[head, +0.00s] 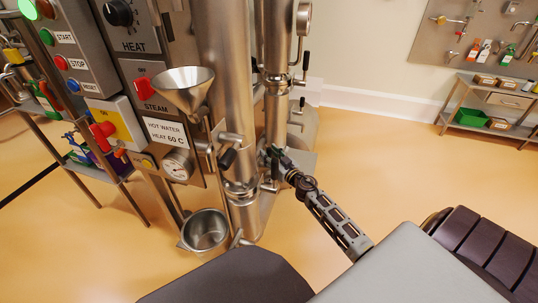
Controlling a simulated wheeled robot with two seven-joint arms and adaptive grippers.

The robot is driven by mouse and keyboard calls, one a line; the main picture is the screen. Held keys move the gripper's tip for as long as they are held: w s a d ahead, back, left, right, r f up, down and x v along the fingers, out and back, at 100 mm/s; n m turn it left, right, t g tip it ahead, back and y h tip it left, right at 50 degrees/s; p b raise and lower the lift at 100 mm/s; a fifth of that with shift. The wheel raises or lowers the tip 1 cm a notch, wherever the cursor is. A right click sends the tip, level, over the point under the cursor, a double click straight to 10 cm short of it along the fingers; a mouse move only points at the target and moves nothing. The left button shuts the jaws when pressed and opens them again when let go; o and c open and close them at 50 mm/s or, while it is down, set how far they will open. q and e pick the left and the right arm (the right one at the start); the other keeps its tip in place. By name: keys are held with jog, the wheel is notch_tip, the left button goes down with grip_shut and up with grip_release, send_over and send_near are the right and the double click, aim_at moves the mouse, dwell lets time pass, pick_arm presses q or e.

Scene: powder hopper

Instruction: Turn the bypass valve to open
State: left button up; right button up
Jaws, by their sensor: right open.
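My right gripper (270,153) is small in the head view, at the end of my arm that rises from the lower right. It is open, beside the lower part of the narrower steel column (278,110); I cannot tell whether it touches anything. No label marks the bypass valve. I cannot tell which is the bypass valve. My left gripper is out of view.
A steel funnel (185,88) and a gauge (178,165) stand left of the columns, with a steel pot (204,230) low down. A control panel (62,60) fills the upper left. A bench (495,103) stands far right. The floor (400,160) between is clear.

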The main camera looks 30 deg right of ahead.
jog(key=shift+w, duration=0.45)
grip_shut()
